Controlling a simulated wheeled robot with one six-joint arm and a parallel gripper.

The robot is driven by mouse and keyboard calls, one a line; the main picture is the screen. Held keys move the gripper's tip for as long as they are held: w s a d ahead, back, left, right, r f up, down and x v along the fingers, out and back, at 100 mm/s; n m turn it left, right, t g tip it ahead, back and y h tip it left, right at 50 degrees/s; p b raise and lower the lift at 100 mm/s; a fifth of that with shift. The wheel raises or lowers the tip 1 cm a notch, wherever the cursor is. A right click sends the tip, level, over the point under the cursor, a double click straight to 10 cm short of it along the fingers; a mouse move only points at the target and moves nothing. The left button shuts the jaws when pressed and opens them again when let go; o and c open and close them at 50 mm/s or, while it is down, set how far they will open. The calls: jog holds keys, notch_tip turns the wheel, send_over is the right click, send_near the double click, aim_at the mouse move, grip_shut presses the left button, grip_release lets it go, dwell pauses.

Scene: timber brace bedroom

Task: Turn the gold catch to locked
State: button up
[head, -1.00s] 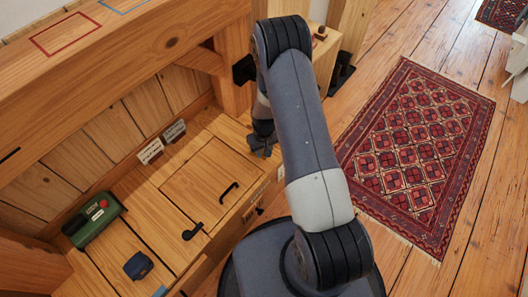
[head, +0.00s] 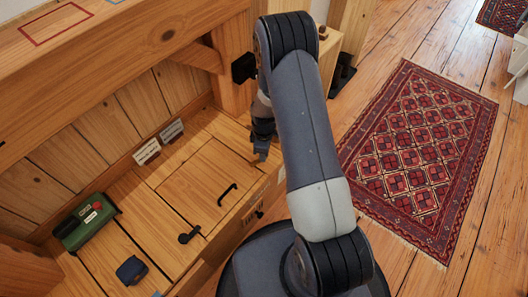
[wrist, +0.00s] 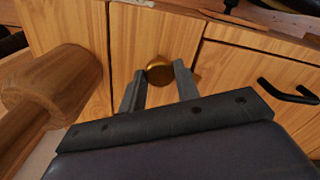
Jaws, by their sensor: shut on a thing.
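The gold catch (wrist: 160,68) is a small round brass-coloured knob on a pale wooden panel (wrist: 135,40) in the wrist view. My gripper (wrist: 159,74) has one finger on each side of it and is shut on it. The fingers partly cover its lower edge, and I cannot tell which way it is turned. In the head view my gripper (head: 262,151) points down at the far right end of the wooden bench top, beside my arm. The catch cannot be made out in the head view.
A thick wooden peg or post (wrist: 52,84) stands close left of my gripper in the wrist view. A black handle (wrist: 287,92) is at the right. On the bench are a green box (head: 86,222), a dark blue item (head: 132,270) and a black lever (head: 190,236).

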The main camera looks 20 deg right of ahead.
jog(key=shift+n+b, duration=0.3)
jog(key=shift+n, duration=1.4)
jog(key=o, duration=1)
jog(key=shift+c, duration=0.2)
jog(key=shift+r, duration=0.1)
notch_tip(320, 180, up, 11)
jog(key=p, duration=0.3)
jog(key=shift+f, duration=0.2)
notch_tip(320, 180, down, 11)
jog(key=b, duration=0.3)
jog(key=shift+f, duration=0.1)
jog(key=shift+r, duration=0.2)
